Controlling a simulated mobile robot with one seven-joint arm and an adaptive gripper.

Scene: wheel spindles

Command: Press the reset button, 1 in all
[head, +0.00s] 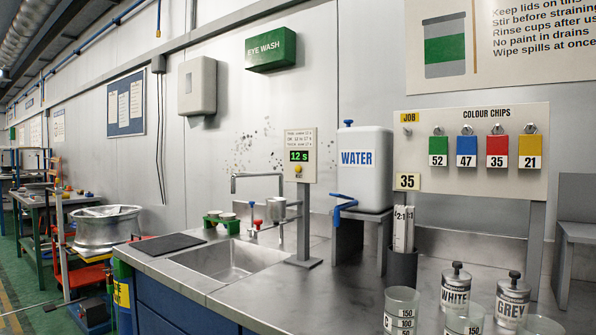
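The reset button is a small round yellow button (299,168) on the front of a pale sign panel (299,140). It sits below a green-lit display (299,156) that reads "12 s", with a tiny label under it. The panel is upright on a grey post (303,222) whose base rests on the counter, right of the sink. Nothing covers the button. Whether it is pressed in cannot be told. My gripper is not in view.
The steel sink (228,260) and its tap (258,176) are left of the post. A white water tank (366,165) with a blue tap is to the right. Glass beakers (401,308) and lidded tins (455,287) stand at the front right. The counter before the post is clear.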

